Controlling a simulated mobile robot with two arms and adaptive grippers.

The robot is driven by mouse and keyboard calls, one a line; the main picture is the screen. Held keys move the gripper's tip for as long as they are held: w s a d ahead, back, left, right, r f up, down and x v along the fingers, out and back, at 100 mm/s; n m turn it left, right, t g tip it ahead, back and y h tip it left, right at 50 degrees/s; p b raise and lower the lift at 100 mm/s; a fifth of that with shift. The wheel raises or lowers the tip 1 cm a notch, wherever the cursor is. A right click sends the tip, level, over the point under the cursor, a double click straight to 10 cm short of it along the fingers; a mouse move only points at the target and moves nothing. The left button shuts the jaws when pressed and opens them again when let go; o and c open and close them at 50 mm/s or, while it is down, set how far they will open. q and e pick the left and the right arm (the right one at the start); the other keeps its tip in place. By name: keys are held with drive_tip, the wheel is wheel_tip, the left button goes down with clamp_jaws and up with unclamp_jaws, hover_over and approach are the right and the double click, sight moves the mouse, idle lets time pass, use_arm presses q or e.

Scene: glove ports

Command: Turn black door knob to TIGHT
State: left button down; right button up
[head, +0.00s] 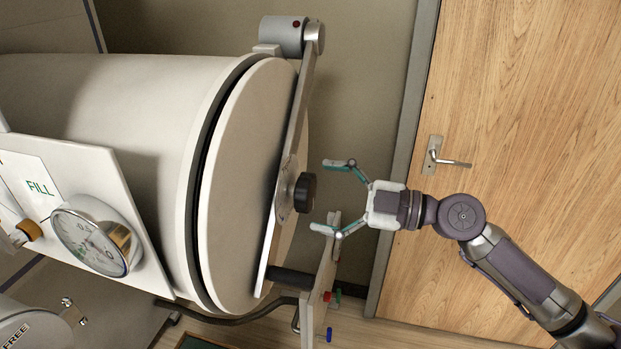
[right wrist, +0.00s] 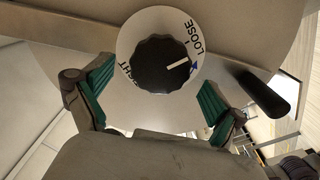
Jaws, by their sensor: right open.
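The black door knob (head: 304,192) sits on the bar (head: 286,180) across the round white door (head: 245,190) of the chamber. In the right wrist view the black knob (right wrist: 160,66) is on a white dial plate (right wrist: 140,25) lettered LOOSE at right and TIGHT at left, the latter partly hidden. The knob's white line points right, just below LOOSE, near a blue mark. My right gripper (head: 328,196) is open and faces the knob, fingers spread on either side and apart from it. It also shows in the right wrist view (right wrist: 155,84). My left gripper is not in view.
A dark handle (head: 292,280) sticks out below the bar. A small panel with coloured knobs (head: 318,300) stands below. A pressure gauge (head: 92,242) and FILL panel are at left. A wooden door (head: 500,120) is behind my right arm.

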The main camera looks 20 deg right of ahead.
drive_tip(key=shift+p+x, duration=0.5)
drive_tip(key=shift+x, duration=0.85)
drive_tip(key=shift+c, duration=0.3)
drive_tip(key=c, duration=1.1)
